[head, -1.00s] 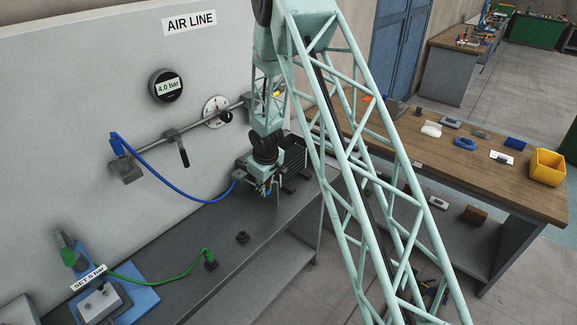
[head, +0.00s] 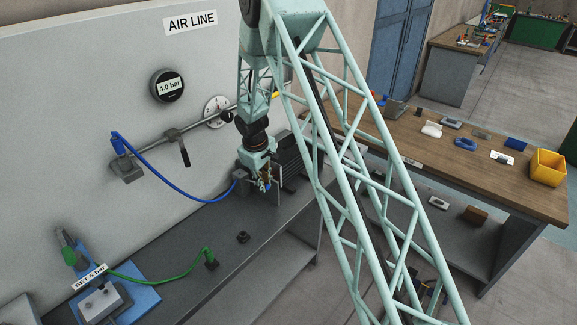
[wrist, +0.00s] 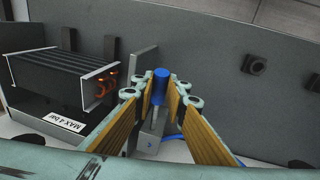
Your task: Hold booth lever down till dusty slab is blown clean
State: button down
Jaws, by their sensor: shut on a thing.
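My gripper (head: 264,184) points down at the finned block on the grey bench, below the air-line panel. In the wrist view its two fingers (wrist: 161,98) are closed in on a blue cylindrical plug (wrist: 161,84) above a grey block. The finned block (wrist: 60,78) with orange tube ends stands just left of the fingers, with a MAX 4 bar label (wrist: 62,122) in front. The blue hose (head: 180,190) runs from the panel's left end to this spot.
A gauge (head: 167,86) reads 4.0 bar. A black handle (head: 183,152) hangs from the panel pipe (head: 200,120). A green hose (head: 160,278) and a SET 5 bar fixture (head: 102,300) lie at the lower left. A wooden bench (head: 440,165) with small items stands right.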

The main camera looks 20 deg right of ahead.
jog(key=shift+w+r+g, duration=0.25)
jog(key=shift+r+g, duration=0.05)
jog(key=shift+r, duration=0.1)
jog(key=c, duration=2.9)
grip_release()
jog(key=shift+o, duration=0.2)
jog(key=shift+s+d, duration=0.1)
jog(key=shift+d, duration=0.05)
jog(key=shift+s+a+r, duration=0.1)
jog(key=shift+a+r, duration=0.15)
jog(key=shift+r, duration=0.3)
jog(key=shift+s+a+r+p, duration=0.15)
jog(key=shift+r+p, duration=0.1)
jog(key=shift+r, duration=0.65)
jog(key=shift+s+a+r+p, duration=0.1)
jog(key=shift+r+p, duration=0.15)
jog(key=shift+r, duration=0.7)
jog(key=shift+s+a+r+p, duration=0.15)
jog(key=shift+r+p, duration=0.1)
jog(key=shift+r, duration=0.65)
